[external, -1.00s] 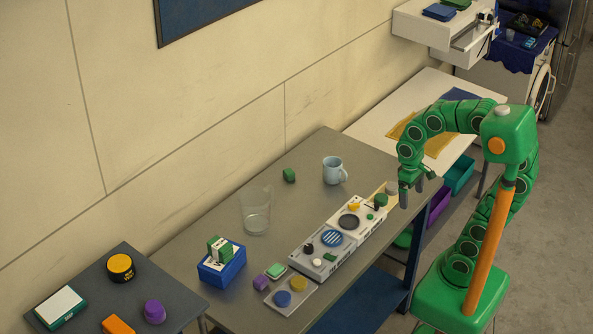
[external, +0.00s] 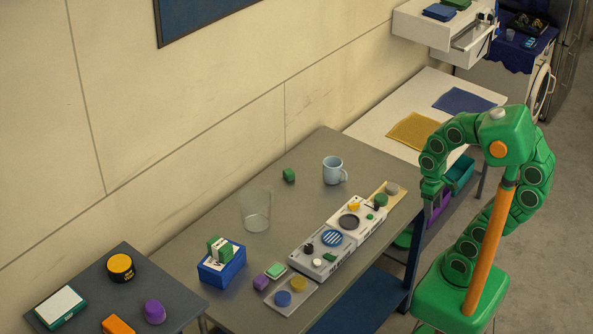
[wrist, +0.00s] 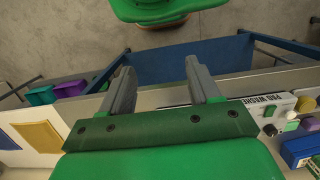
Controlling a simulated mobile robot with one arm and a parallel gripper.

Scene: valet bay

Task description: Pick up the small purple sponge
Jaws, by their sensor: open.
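A small purple block (external: 261,282), which looks like the sponge, lies on the grey table (external: 300,205) near its front left part, beside a green-topped piece and a grey plate. In the external view my gripper hangs at the right end of the grey table, far from the purple block. Its fingertips are hard to make out there.
A grey plate with blue and yellow discs (external: 292,295), a white device (external: 322,262), a blue box (external: 221,268), a clear glass (external: 255,212) and a mug (external: 333,171) stand on the table. A purple round piece (external: 154,312) sits on the dark side table.

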